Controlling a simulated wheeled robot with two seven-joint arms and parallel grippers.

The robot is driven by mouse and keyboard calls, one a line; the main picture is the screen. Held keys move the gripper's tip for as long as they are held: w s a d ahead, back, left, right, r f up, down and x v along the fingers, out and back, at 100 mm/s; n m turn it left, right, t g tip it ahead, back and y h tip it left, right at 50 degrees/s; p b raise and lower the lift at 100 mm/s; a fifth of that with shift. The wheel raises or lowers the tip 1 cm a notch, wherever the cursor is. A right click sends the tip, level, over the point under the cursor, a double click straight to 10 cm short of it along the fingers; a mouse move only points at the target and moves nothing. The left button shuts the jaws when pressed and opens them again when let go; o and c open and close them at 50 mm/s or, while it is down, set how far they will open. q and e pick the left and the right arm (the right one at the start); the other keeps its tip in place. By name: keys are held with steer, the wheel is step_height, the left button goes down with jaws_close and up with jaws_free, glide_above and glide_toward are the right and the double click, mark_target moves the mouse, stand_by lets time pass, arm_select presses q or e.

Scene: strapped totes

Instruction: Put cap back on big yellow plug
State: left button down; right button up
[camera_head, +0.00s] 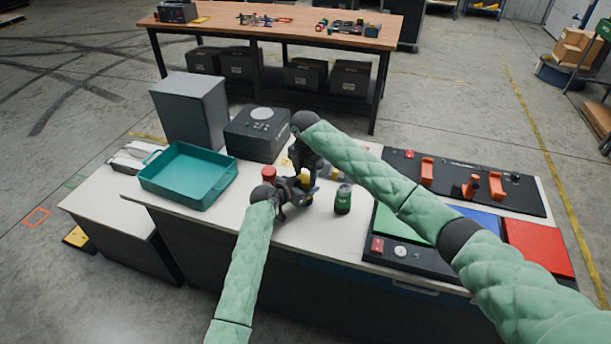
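A small yellow piece (305,181), which looks like the big yellow plug or its cap, shows between my two grippers above the white worktop. My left gripper (298,190) is at its lower left, and my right gripper (312,172) comes down from above it. The two grippers are very close together and partly cover the piece. I cannot tell whether either one is shut on it. Whether cap and plug are joined or apart is hidden.
A red-topped object (268,174) stands just left of the grippers, and a dark green can (343,199) to their right. A teal tray (188,176) and a dark grey box (258,134) lie further left and behind. Panels with red handles (427,169) fill the right side.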

steer(key=o, duration=0.4)
steer(key=shift+r, duration=2.25)
steer(key=shift+c, duration=0.2)
steer(key=shift+r, duration=1.75)
steer(key=shift+f, duration=0.1)
steer(key=shift+f, duration=3.9)
